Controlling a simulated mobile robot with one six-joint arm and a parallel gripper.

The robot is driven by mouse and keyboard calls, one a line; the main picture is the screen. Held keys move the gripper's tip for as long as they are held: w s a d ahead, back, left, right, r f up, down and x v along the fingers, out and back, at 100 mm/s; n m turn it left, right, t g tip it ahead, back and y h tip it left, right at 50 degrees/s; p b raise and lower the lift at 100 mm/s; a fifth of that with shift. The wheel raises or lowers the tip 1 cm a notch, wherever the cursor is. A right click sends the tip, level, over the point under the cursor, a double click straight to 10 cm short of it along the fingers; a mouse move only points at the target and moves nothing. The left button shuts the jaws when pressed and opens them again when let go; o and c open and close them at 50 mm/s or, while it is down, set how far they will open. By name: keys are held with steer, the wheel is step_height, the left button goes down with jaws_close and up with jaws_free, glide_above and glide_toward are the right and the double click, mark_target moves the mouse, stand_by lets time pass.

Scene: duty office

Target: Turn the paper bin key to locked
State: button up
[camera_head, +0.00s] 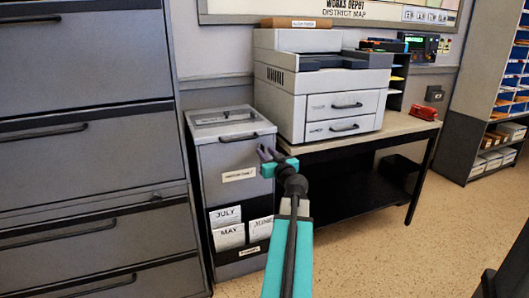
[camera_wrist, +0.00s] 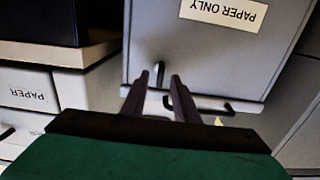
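The grey paper bin (camera_head: 205,160) stands between the drawer cabinet and the copier table, with a white label (camera_head: 239,174) on its front. The label reads PAPER ONLY, upside down, in the wrist view (camera_wrist: 223,12). My gripper (camera_head: 266,154) is in front of the bin's upper right front. In the wrist view its two fingers (camera_wrist: 160,80) are apart and point at the bin front. A small dark upright piece (camera_wrist: 160,71), possibly the key, shows between the fingertips; I cannot tell if they touch it. The bin's dark handle (camera_head: 239,137) is at the upper front. The key's angle is unclear.
A copier (camera_head: 318,85) stands on a table (camera_head: 405,127) right of the bin. A drawer cabinet (camera_head: 85,130) stands close on the left. Date-card pockets (camera_head: 228,236) are low on the bin front. The floor (camera_head: 380,250) at right is clear.

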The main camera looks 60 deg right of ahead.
steer(key=shift+x, duration=0.95)
jaws_close()
